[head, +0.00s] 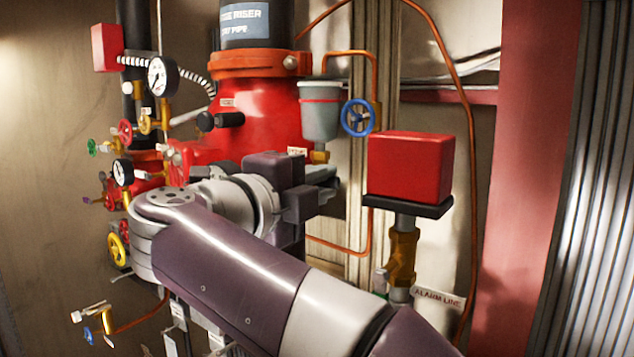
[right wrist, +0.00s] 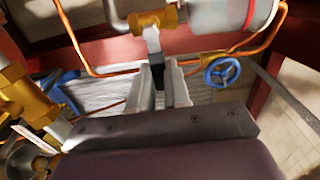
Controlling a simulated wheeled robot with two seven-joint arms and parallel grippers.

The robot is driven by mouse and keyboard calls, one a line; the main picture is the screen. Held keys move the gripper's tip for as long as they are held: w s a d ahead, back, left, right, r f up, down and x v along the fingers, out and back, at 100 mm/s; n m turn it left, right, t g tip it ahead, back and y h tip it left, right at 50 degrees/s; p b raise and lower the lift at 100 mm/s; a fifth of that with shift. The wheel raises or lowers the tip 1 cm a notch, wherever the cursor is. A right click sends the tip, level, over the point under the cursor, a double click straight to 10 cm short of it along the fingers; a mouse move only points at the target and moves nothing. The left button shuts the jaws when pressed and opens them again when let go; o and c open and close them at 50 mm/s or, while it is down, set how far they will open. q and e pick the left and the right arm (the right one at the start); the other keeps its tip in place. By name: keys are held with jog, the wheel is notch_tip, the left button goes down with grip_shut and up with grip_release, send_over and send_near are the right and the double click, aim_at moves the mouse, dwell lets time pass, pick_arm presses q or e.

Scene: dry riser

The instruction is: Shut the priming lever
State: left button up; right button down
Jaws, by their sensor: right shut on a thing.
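The grey priming cup (head: 320,118) with a red band hangs beside the red riser valve in the head view. A brass valve (head: 320,157) sits under it; the brass valve also shows in the right wrist view (right wrist: 154,19). The priming lever (right wrist: 156,72) has a pale stem and a dark grip, and sticks out from this brass valve. My right gripper (head: 326,174) is just below the cup. In the right wrist view its fingers (right wrist: 164,77) are closed around the lever's dark grip. In the head view the gripper and arm hide the lever. My left gripper is not in view.
A blue handwheel (head: 358,117) on copper pipe is right of the cup. A red box (head: 410,167) on a brass fitting stands further right, close to my forearm. Gauges (head: 162,77) and small valves crowd the left. The red riser valve (head: 255,115) is behind my gripper.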

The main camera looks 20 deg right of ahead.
jog(key=shift+r, duration=0.1)
dwell(0.4)
jog(key=c, duration=1.1)
grip_release()
jog(key=b+v, duration=0.3)
jog(key=v, duration=0.9)
jog(key=shift+s+a, duration=0.2)
